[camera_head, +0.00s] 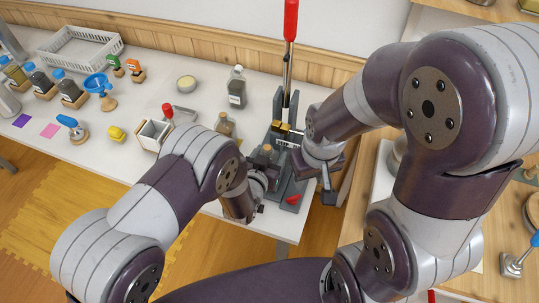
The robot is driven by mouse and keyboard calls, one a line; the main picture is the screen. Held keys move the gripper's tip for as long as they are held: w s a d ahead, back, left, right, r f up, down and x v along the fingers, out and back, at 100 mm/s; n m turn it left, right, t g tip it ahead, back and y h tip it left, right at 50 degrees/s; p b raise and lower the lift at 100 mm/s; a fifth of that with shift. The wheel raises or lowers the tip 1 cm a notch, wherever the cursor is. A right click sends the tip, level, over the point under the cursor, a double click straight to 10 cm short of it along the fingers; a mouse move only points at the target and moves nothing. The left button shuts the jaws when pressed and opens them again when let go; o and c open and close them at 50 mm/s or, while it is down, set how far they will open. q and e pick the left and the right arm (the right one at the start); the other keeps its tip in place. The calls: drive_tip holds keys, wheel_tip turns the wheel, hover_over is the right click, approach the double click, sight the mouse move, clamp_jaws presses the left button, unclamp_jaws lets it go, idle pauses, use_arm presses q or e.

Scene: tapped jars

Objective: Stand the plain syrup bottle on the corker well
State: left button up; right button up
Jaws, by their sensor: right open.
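The corker (280,120) is a grey stand with a tall metal post and a red-topped lever, near the table's right end. A bottle with a tan top (266,150) shows at its lower left, just beyond my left gripper (262,180); its lower part is hidden. I cannot tell whether it stands in the well or is held. My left gripper's fingers are mostly hidden by its wrist. My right gripper (327,180) is open at the corker's right side. A brownish bottle (225,124) stands left of the corker, and a dark grey bottle (237,88) behind. I cannot tell which bottle is plain.
A red piece (293,199) lies at the corker's front.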

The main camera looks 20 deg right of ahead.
use_arm(q)
drive_tip(key=shift+f+b, duration=0.3)
drive_tip(key=shift+f, duration=0.05)
idle(0.3)
drive_tip(key=o, duration=1.4)
drive_tip(key=shift+s, duration=0.1)
drive_tip(key=shift+p+v, duration=0.85)
drive_tip(key=shift+v, duration=0.5)
drive_tip(key=shift+p+v, duration=1.25)
drive_tip(key=shift+v, duration=1.35)
